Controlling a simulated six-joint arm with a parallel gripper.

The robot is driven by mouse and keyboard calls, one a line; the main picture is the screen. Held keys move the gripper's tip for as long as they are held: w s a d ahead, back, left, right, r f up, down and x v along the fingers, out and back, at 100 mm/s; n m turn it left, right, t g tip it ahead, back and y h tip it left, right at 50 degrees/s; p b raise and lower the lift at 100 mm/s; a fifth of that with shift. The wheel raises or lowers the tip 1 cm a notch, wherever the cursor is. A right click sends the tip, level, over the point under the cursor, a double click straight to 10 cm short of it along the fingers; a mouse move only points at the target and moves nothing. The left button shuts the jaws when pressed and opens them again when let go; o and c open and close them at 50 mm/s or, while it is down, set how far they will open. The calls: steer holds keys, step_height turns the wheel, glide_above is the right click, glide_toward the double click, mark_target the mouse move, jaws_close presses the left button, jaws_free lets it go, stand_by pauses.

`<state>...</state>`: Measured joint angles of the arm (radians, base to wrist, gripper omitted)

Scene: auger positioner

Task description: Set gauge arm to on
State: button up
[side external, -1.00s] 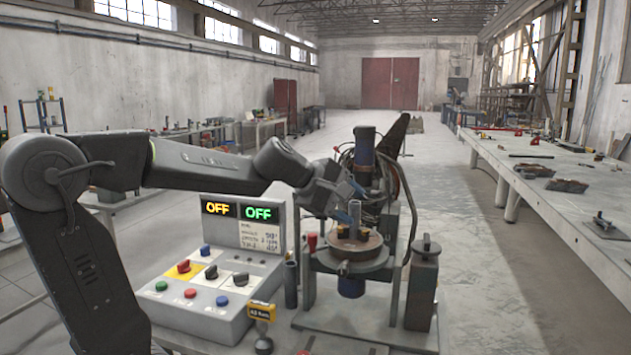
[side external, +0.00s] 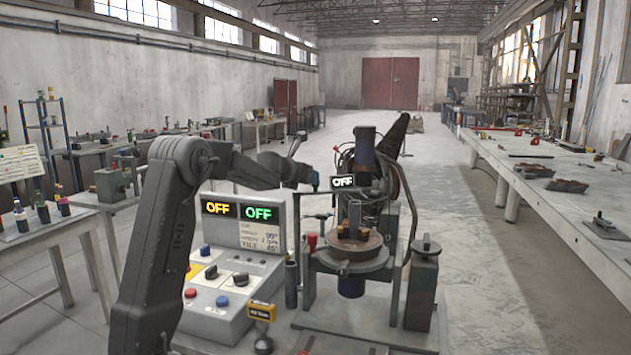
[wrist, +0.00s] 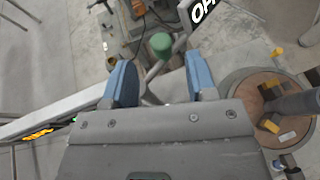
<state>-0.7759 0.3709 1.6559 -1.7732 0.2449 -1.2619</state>
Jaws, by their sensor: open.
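A small black sign reading OFF (side external: 342,182) stands by the fixture, close to my gripper (side external: 315,182). The sign also shows at the top of the wrist view (wrist: 201,10). A grey post with a thin crossbar (side external: 318,216) stands below my gripper; I cannot tell for sure that it is the gauge arm. In the wrist view, my blue fingers (wrist: 158,62) are apart. A green round knob (wrist: 160,44) on a grey rod shows between and just beyond their tips; no contact is visible. My wrist hides part of the rod.
The control box (side external: 232,290) with buttons, switches and two OFF displays (side external: 239,210) stands left of the fixture. The round turntable (side external: 352,255) is right of my gripper, with a grey cylinder on it. Cables and a dark column stand behind.

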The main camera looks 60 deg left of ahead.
steer(key=x, duration=0.6)
jaws_close()
stand_by(0.4)
